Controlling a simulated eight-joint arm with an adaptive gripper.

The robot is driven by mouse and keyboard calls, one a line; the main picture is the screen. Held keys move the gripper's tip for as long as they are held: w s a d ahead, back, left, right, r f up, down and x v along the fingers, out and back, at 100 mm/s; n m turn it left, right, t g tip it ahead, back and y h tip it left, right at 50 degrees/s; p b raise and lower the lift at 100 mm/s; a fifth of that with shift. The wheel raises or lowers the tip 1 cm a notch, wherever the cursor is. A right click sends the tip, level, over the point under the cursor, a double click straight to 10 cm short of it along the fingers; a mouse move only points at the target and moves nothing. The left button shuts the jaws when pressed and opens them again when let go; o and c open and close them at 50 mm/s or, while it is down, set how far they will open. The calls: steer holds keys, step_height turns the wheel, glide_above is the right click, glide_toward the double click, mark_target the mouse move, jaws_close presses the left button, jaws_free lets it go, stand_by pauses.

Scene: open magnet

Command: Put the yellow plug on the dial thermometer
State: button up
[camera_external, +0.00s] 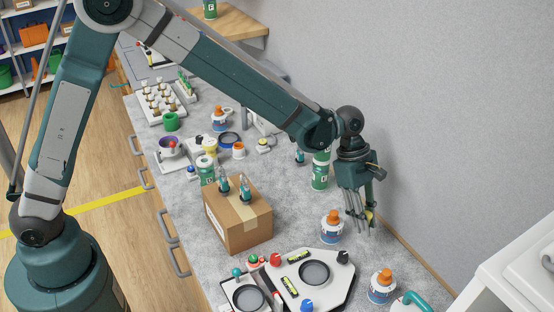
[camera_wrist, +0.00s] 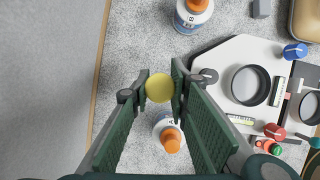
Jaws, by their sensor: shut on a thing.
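The yellow plug (camera_wrist: 159,87) is a round yellow disc held between my gripper's fingertips (camera_wrist: 158,88) in the wrist view. In the external view my gripper (camera_external: 361,224) points down over the counter near the wall, with a bit of the yellow plug (camera_external: 369,215) showing between its fingers. The plug is above the counter and apart from the things below. I cannot pick out the dial thermometer for certain in either view.
Orange-capped bottles stand close by (camera_external: 332,226) and nearer the front (camera_external: 381,285). A white panel (camera_external: 333,291) with a dark-rimmed dish lies front left of my gripper. A cardboard box (camera_external: 237,217) and a green can (camera_external: 320,170) stand farther back. The wall (camera_external: 440,130) is close on the right.

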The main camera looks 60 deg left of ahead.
steer(key=s+a+r+n+t+p, duration=0.1)
steer(key=s+a+r+n, duration=0.15)
steer(key=a, duration=1.45)
steer(key=s+a+r+n, duration=0.15)
steer(key=a+r, duration=0.25)
steer(key=a, duration=1.3)
steer(key=s+a+r+n, duration=0.1)
steer(key=s+a+r, duration=0.1)
steer(key=s+a, duration=0.8)
steer(key=s+a+r+n+t+y+p, duration=0.1)
steer(key=s+a+r+n, duration=0.1)
steer(key=s+a, duration=0.8)
steer(key=a+r, duration=0.1)
steer(key=a, duration=0.6)
steer(key=shift+a+t, duration=0.15)
steer(key=shift+t, duration=0.15)
steer(key=shift+f, duration=0.1)
glide_toward(214, 143)
steer(key=shift+w+d+f, duration=0.1)
steer(key=shift+w+d, duration=0.55)
steer(key=shift+w, duration=0.15)
steer(key=shift+f, duration=0.1)
steer(key=shift+f, duration=2)
